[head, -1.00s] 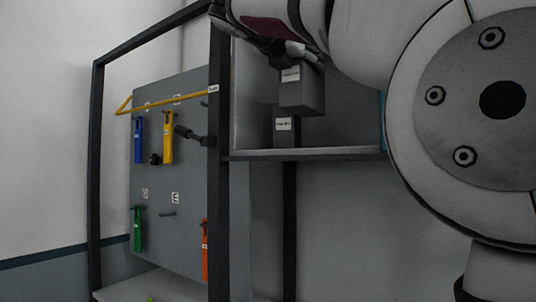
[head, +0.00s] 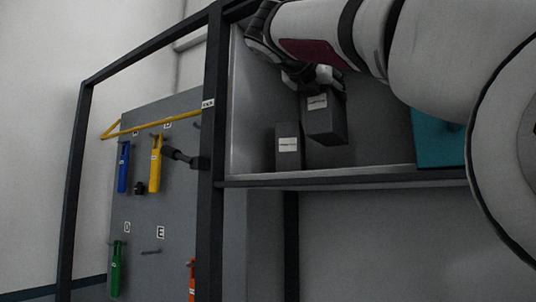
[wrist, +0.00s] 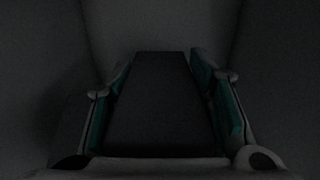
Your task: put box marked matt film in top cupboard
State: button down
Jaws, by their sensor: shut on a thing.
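A dark grey box (head: 325,122) with a white label hangs from my gripper (head: 318,80), inside the open top cupboard (head: 350,179). The label is too small to read. My gripper is shut on this box, which also shows between the teal finger pads in the wrist view (wrist: 160,105). The held box is above the cupboard floor, slightly tilted in the picture. A second dark grey box (head: 288,150) with a white label stands on the cupboard floor to the left of the held one. Its label cannot be read either.
A teal object (head: 437,137) stands at the right of the cupboard, partly behind my arm. A dark upright post (head: 212,140) bounds the cupboard's left side. A grey pegboard (head: 150,215) with coloured tools hangs left of it. Cupboard floor between the standing box and the teal object looks clear.

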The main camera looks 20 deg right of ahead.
aim_at(328, 141)
jog(key=shift+w+f+b, duration=0.1)
jog(key=shift+f+b, duration=0.85)
jog(key=shift+f, duration=2.65)
jog(key=shift+f, duration=0.1)
jog(key=c, duration=0.8)
grip_release()
jog(key=v, duration=1.2)
